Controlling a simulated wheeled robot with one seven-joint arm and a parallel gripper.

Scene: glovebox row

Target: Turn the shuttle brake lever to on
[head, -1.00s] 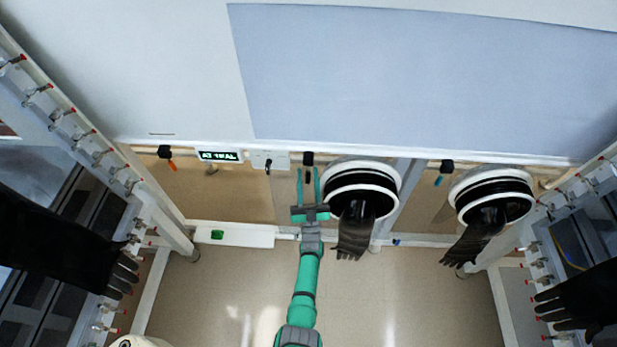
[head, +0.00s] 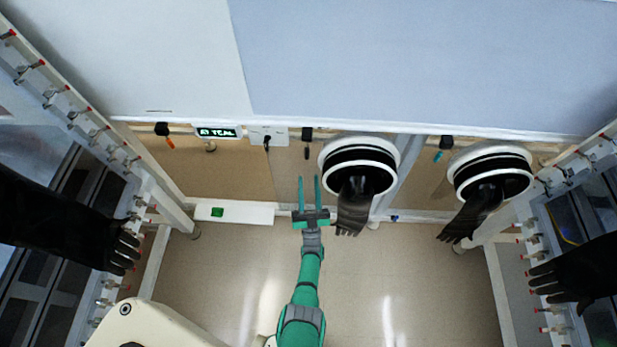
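Small levers hang under the front edge of the cabinet: one with an orange tip (head: 168,139), a black one (head: 307,140) and one with a teal tip (head: 443,148). A white plate (head: 268,134) left of the black lever carries a small black switch or lever (head: 267,142). No readable label shows which is the shuttle brake lever. My gripper (head: 309,182) is open and empty, its two teal fingers pointing up the picture. It appears below the black lever, with a visible gap, and left of the nearer glove port.
Two glove ports (head: 359,156) (head: 492,176) with black gloves hanging stand right of my gripper. A small display (head: 218,132) has green text. A white bar (head: 240,213) with a green button lies lower left. Side racks flank clear floor (head: 370,280).

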